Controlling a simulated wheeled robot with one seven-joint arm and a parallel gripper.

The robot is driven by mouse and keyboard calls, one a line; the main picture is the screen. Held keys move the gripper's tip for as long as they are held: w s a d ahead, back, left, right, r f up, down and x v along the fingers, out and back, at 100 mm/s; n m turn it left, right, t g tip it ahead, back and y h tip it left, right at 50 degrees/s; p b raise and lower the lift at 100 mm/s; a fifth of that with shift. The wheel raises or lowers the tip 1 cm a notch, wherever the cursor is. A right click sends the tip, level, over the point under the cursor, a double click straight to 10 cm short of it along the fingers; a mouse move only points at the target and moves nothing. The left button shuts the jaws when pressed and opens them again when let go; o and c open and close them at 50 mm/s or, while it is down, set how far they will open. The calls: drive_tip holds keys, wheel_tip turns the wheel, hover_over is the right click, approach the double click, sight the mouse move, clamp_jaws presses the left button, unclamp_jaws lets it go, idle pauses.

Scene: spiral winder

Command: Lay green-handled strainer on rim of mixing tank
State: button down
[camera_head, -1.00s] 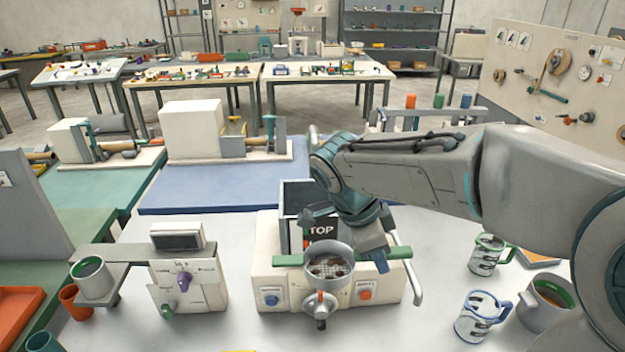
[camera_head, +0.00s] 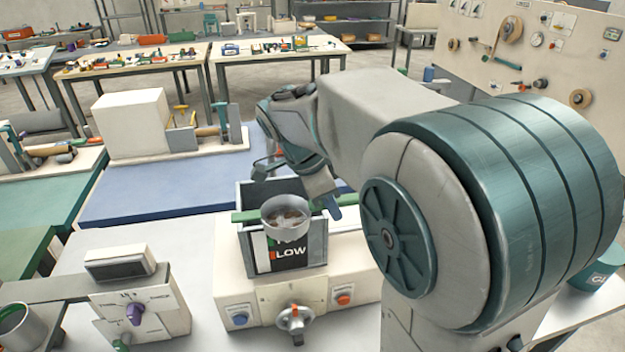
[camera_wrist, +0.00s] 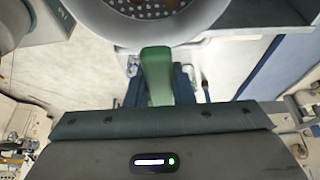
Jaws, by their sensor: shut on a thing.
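The strainer is a grey round bowl with a perforated bottom (camera_head: 286,217) and green handles to either side. In the head view it appears over the front part of the mixing tank, a dark open box (camera_head: 316,245) with a label reading LOW. I cannot tell whether the strainer touches the rim. My gripper (camera_head: 328,207) is shut on the strainer's right handle. In the wrist view the green handle (camera_wrist: 157,78) runs between the fingers of my gripper (camera_wrist: 157,95), with the bowl (camera_wrist: 150,38) at the top edge.
The tank stands on a cream base with a blue button (camera_head: 240,319), a red button (camera_head: 344,298) and a grey knob (camera_head: 295,320). A control box (camera_head: 140,305) stands to the left. A blue mat (camera_head: 150,190) lies behind. My arm hides much of the right side.

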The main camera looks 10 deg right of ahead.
drive_tip(key=w+p, duration=0.3)
drive_tip(key=w, duration=1)
drive_tip(key=shift+w, duration=0.3)
drive_tip(key=shift+f+p, duration=0.8)
drive_tip(key=shift+f, duration=0.95)
